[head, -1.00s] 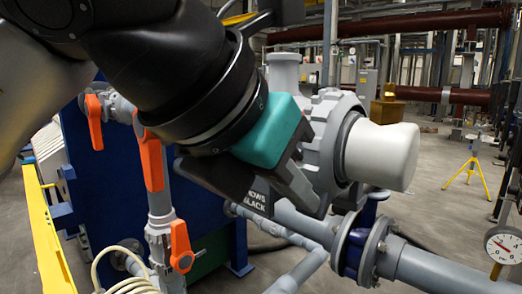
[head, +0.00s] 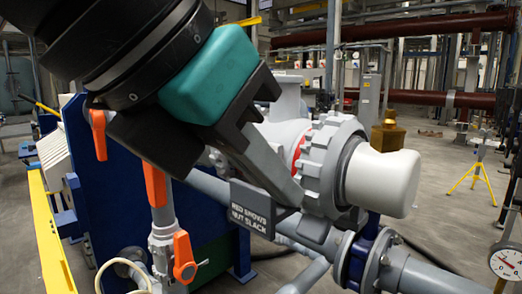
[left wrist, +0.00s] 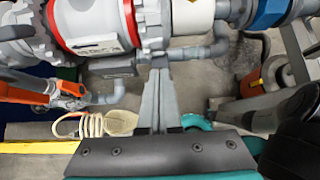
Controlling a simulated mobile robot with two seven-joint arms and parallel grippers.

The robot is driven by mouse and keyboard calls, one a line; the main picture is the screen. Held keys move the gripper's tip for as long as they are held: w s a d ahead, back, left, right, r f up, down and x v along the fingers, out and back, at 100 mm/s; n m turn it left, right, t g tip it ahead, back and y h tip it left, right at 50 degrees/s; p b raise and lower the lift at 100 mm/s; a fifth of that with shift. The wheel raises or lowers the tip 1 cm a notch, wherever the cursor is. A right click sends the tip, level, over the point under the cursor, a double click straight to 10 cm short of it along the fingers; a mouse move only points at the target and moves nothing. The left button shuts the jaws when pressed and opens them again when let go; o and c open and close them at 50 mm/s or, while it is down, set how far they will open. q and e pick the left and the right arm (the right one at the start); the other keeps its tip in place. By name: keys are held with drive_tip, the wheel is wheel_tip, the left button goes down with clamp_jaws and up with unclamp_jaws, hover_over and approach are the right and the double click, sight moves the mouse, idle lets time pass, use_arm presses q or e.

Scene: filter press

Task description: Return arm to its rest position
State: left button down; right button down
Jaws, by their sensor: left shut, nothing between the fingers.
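My left gripper (head: 288,192) comes in from the upper left in the head view, with a teal body and grey fingers pointing down to the right. Its fingers are shut with nothing between them. In the picture the tips overlap the grey ribbed nut (head: 328,165) and the edge of the sign (head: 252,208) reading "RED SHOWS NUT SLACK"; I cannot tell the gap. In the left wrist view the closed fingers (left wrist: 158,72) point up toward the pipe fitting, which has a red band (left wrist: 130,20). My right gripper is not in view.
A white rounded end (head: 383,180) sticks out right of the nut. Orange valve handles (head: 183,255) stand at left by a blue panel (head: 125,190) and a yellow rail (head: 50,235). A flanged pipe (head: 425,275) and a gauge (head: 507,260) are at lower right. Floor is open behind them.

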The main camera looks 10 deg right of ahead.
use_arm(q)
drive_tip(key=shift+s+a+r, duration=0.15)
drive_tip(key=shift+a+r, duration=0.05)
drive_tip(key=shift+r, duration=0.1)
